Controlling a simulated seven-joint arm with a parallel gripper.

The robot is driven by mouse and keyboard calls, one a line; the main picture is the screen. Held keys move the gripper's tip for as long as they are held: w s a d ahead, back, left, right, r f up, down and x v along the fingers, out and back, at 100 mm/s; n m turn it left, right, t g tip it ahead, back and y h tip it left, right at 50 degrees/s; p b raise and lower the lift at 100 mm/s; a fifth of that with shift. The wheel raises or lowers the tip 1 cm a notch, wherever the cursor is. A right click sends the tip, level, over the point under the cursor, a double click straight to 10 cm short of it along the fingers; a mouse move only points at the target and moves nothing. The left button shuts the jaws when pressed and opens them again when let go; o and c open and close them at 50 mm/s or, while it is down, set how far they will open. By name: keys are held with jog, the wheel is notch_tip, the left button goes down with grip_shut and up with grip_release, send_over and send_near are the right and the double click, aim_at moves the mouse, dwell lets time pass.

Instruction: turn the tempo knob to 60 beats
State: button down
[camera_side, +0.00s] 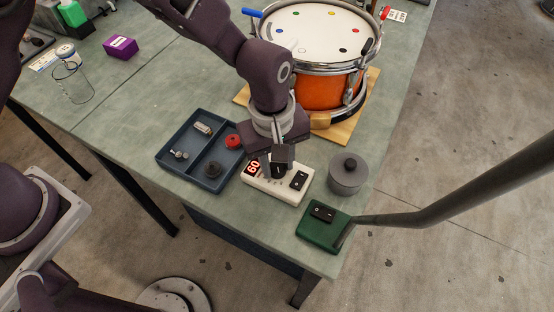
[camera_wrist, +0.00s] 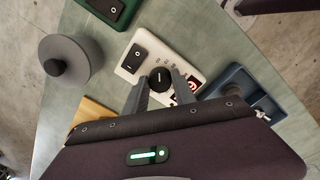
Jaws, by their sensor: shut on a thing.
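The white metronome box (camera_side: 270,192) sits on the bench near its front edge. Its red display (camera_side: 253,169) reads 60 in the side view. The black tempo knob (camera_wrist: 159,84) is on the box's face, with a white pointer mark and small numbers around it in the wrist view. My gripper (camera_side: 279,168) comes down over the box and is shut on the knob, one finger on each side. In the side view the gripper mostly hides the knob. A black rocker switch (camera_side: 299,180) is at the right end of the box. The display is partly hidden by a finger in the wrist view (camera_wrist: 185,88).
A blue tray (camera_side: 172,165) with small parts and a red knob (camera_side: 233,141) lies left of the box. A grey lidded pot (camera_side: 348,176) and a green switch box (camera_side: 318,232) stand right. An orange drum (camera_side: 328,92) is behind on a wooden board.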

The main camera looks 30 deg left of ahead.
aim_at(275, 167)
jog(key=shift+d, duration=0.1)
jog(key=c, duration=1)
grip_release()
jog(key=shift+c, duration=0.2)
jog(key=shift+r, duration=0.1)
jog(key=r, duration=0.7)
jog(key=shift+s+a, duration=0.15)
jog(key=shift+a, duration=0.05)
